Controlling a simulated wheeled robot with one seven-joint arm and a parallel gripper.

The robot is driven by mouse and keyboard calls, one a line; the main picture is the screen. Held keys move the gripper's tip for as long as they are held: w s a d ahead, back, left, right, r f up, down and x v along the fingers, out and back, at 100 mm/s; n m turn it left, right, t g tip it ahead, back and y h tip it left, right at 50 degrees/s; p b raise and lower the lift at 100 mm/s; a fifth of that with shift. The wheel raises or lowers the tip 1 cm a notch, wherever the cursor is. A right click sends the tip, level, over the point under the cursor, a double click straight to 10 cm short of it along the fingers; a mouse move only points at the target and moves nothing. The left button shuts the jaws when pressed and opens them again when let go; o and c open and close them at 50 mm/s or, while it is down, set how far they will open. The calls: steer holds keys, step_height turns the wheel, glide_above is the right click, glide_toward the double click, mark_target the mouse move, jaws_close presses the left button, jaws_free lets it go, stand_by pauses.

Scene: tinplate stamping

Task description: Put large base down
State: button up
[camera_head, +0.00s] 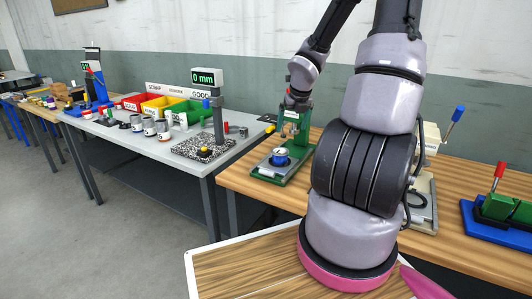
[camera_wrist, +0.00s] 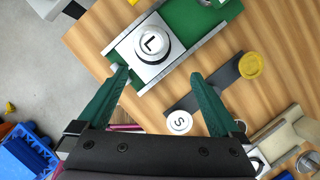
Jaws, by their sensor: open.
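A round white piece marked L (camera_wrist: 151,41), taken as the large base, sits on a silver plate (camera_wrist: 128,51) between the rails of a green fixture (camera_wrist: 186,16). In the head view, a small round piece with blue on it (camera_head: 280,155) rests on the plate of a green stand (camera_head: 270,174); it looks like the same spot. My gripper (camera_wrist: 157,76) is open and empty in the wrist view, its two green fingers spread on the near side of the plate. The L piece is in front of the fingertips, apart from them. My arm hides part of the bench in the head view.
A white disc marked S (camera_wrist: 180,121) and a yellow disc (camera_wrist: 251,65) lie by a dark bar (camera_wrist: 205,86) beside the fixture. A grey table (camera_head: 140,150) at left holds red, yellow and green bins (camera_head: 187,113) and a 0 mm gauge (camera_head: 207,77). Blue-and-green fixtures (camera_head: 500,213) stand at right.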

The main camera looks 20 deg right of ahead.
mark_target(280, 151)
steer(key=w+f, duration=0.1)
steer(key=w+a+f+n, duration=0.1)
steer(key=f, duration=0.1)
steer(key=w+f+n, duration=0.1)
steer(key=f, duration=0.1)
steer(key=shift+a+y, duration=0.25)
steer(key=shift+y, duration=0.05)
steer(key=shift+d+x, duration=0.2)
steer(key=shift+x, duration=3.05)
steer(key=c, duration=1.1)
steer(key=shift+c, duration=0.2)
steer(key=shift+r, duration=0.2)
